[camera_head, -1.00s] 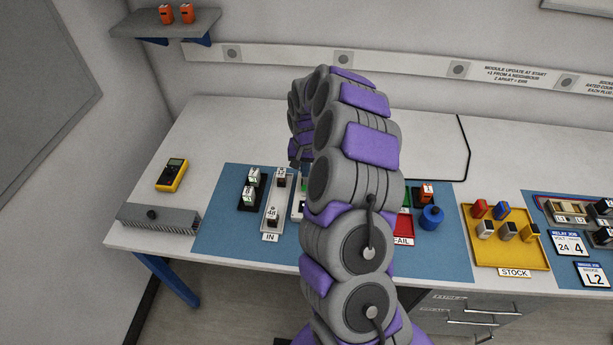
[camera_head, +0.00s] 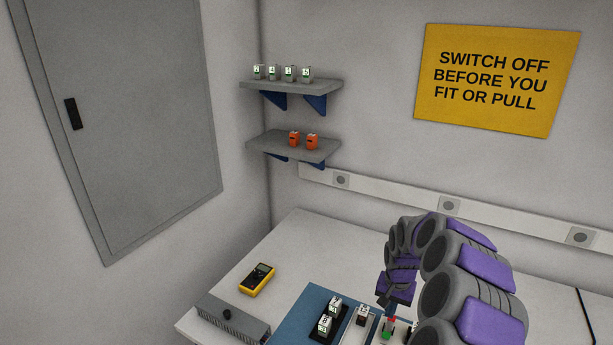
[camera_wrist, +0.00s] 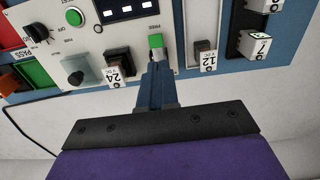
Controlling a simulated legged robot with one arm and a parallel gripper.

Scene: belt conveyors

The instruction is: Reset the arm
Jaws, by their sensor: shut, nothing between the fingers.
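My arm (camera_head: 455,275) reaches over the bench at the lower right of the head view, bent downward at its far end. My gripper (camera_wrist: 156,72) is shut and empty in the wrist view. Its tips are over the lower edge of a white test panel (camera_wrist: 118,42), close to a green button (camera_wrist: 156,41) there; I cannot tell whether they touch it.
Modules marked 24 (camera_wrist: 115,72) and 12 (camera_wrist: 208,62) flank my gripper. A panel knob (camera_wrist: 75,75) is nearby. A yellow meter (camera_head: 257,279) and grey finned block (camera_head: 232,322) are on the bench's left. Shelves (camera_head: 290,88) hold small modules; the bench behind is clear.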

